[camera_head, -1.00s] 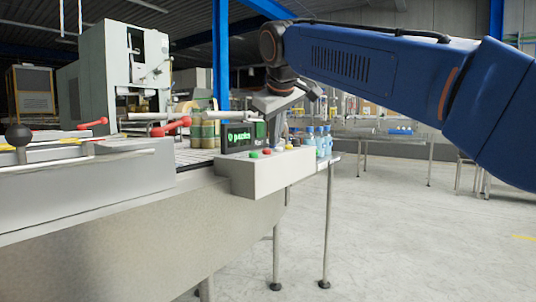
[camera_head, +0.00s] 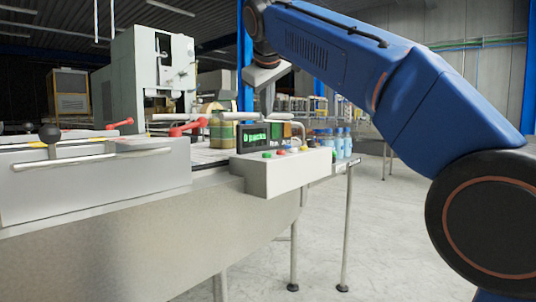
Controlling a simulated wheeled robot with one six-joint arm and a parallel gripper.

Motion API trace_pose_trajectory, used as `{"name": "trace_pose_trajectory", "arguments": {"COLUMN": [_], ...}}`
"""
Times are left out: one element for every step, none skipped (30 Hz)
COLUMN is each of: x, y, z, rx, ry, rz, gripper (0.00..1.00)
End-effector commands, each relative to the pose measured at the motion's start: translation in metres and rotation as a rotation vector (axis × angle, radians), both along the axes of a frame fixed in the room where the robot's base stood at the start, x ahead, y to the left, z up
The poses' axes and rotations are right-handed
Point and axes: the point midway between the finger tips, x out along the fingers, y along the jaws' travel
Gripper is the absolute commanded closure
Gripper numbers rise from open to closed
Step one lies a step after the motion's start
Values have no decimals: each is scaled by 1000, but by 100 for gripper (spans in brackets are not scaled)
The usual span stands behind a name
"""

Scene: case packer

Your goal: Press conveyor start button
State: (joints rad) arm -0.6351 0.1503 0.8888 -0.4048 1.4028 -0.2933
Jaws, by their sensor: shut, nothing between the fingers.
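A grey control box (camera_head: 282,179) is fixed to the near side of the conveyor bench. I see no label naming the conveyor start button. A dark display (camera_head: 253,137) behind them reads "0 packs". My gripper (camera_head: 268,108) points down, shut and empty, above and behind the box, apart from the buttons.
Blue bottles (camera_head: 340,142) stand right of the box, and gold cans (camera_head: 222,134) stand left of the display. Red-handled levers (camera_head: 188,128) and a grey guard with a rail (camera_head: 90,180) lie left. The floor at right is open.

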Motion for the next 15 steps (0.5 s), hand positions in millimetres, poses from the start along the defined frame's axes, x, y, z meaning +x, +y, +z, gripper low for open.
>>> {"name": "trace_pose_trajectory", "arguments": {"x": [0,0,0,0,0,0,0,0,-1,-1,-1,-1,-1,-1,-1], "y": [0,0,0,0,-1,-1,-1,-1,-1,-1,-1,-1,-1,-1,-1], "z": [0,-1,-2,-3,-5,-7,-9,-12,-16,-20,-23,-28,-32,-35,-40], "rx": [0,0,-1,-1,-1,-1,-1,-1,-1,-1,-1,-1,-1,-1,-1], "ry": [0,0,1,1,1,1,1,1,2,3,2,2,2,2,2], "rz": [0,0,-1,-1,-1,-1,-1,-1,-1,-1,-1,0,0,-1,-1], "gripper": [100,100,100,100,100,100,100,100,100,100,100,100,100,100,100]}}
